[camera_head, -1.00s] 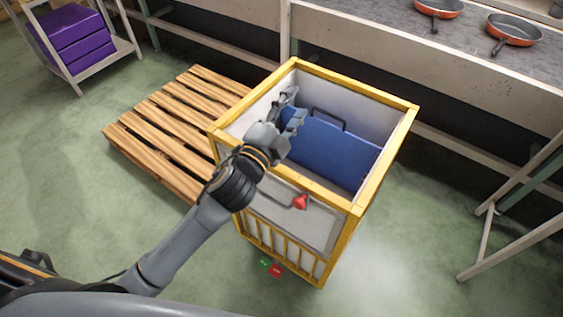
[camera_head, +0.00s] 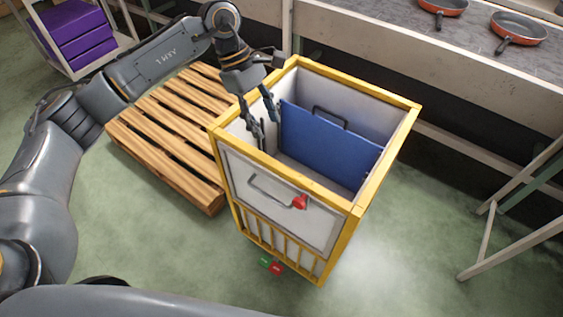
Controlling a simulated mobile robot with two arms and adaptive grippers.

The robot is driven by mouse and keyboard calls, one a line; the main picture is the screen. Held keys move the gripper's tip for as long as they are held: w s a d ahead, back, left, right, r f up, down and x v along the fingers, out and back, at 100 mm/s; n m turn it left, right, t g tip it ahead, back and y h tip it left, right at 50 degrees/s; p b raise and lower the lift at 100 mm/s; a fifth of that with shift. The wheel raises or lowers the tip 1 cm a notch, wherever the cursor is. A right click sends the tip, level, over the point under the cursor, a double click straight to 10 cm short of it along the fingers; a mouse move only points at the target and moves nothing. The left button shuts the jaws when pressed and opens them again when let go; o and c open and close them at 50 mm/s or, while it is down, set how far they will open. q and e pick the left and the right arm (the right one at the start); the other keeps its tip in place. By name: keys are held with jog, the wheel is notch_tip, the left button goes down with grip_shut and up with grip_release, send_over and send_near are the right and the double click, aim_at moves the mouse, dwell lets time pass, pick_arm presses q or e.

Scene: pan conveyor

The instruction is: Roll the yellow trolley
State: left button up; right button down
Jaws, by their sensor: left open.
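The yellow trolley (camera_head: 365,197) stands on the green floor in the middle of the view, with yellow frame edges and pale panels. Its open top shows a blue panel (camera_head: 322,145) with a dark handle standing inside. On its near side is a grey handle (camera_head: 265,192) with a red knob, and green and red pedals show low down. My left gripper (camera_head: 263,118) is open and points down over the trolley's left rim, its fingers at the top opening left of the blue panel. I cannot tell whether it touches the trolley. My right gripper is not in view.
A wooden pallet (camera_head: 165,138) lies on the floor just left of the trolley. A conveyor bench (camera_head: 400,40) with red pans (camera_head: 518,28) runs behind. A rack with purple boxes (camera_head: 82,42) stands at the back left. Floor in front and to the right is clear.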

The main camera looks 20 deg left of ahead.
aim_at(283, 168)
pick_arm(q)
jog(key=p+x, duration=0.1)
jog(key=x, duration=0.5)
jog(key=p+x, duration=0.2)
jog(key=x, duration=0.4)
jog(key=shift+s+a+f, duration=0.15)
jog(key=shift+a, duration=0.05)
jog(key=shift+x, duration=0.75)
jog(key=shift+c, duration=0.4)
grip_shut()
